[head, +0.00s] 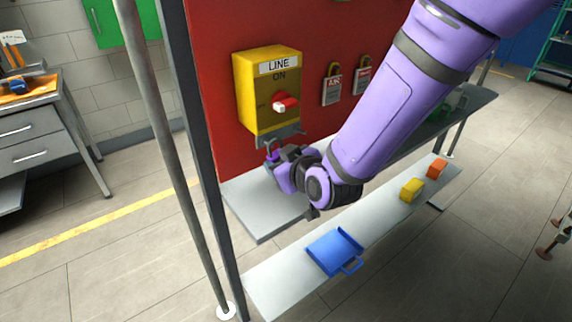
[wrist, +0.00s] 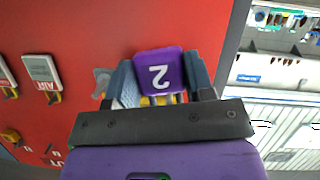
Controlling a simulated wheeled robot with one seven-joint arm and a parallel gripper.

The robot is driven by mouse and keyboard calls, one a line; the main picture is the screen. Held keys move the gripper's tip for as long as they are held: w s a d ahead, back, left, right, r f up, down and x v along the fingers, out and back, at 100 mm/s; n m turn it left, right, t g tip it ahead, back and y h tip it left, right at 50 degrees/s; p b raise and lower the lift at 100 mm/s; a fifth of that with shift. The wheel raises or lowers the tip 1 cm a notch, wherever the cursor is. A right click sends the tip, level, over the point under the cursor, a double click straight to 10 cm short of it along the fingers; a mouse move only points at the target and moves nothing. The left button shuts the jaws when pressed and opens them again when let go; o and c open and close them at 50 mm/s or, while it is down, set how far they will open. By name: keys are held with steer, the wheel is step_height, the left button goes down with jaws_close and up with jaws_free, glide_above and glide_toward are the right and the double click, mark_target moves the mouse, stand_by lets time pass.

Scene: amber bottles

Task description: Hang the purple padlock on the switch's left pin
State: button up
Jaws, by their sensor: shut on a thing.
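The purple padlock (wrist: 158,70), marked with a white 2 that appears upside down, sits between the two fingers of my gripper (wrist: 160,88) in the wrist view. My gripper is shut on it. In the head view my gripper (head: 276,160) is just below the yellow switch box (head: 268,95), labelled LINE, with a red and white knob. A grey bracket (head: 287,138) juts out under the box, close above my gripper. A grey piece of it also shows left of the fingers in the wrist view (wrist: 101,80). The left pin and the shackle's position against it cannot be made out.
Two tagged padlocks (head: 332,88) hang on the red panel (head: 220,40) right of the switch. A grey shelf (head: 255,212) lies below my gripper. A lower shelf (head: 290,280) holds a blue tray (head: 335,250), a yellow block (head: 411,189) and an orange block (head: 437,168).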

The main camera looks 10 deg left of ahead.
steer(key=shift+w+a+f, duration=0.1)
steer(key=shift+w+a, duration=0.35)
steer(key=shift+a, duration=0.05)
steer(key=shift+w+a+f, duration=0.3)
steer(key=shift+a+f, duration=0.1)
stand_by(0.4)
steer(key=o, duration=1)
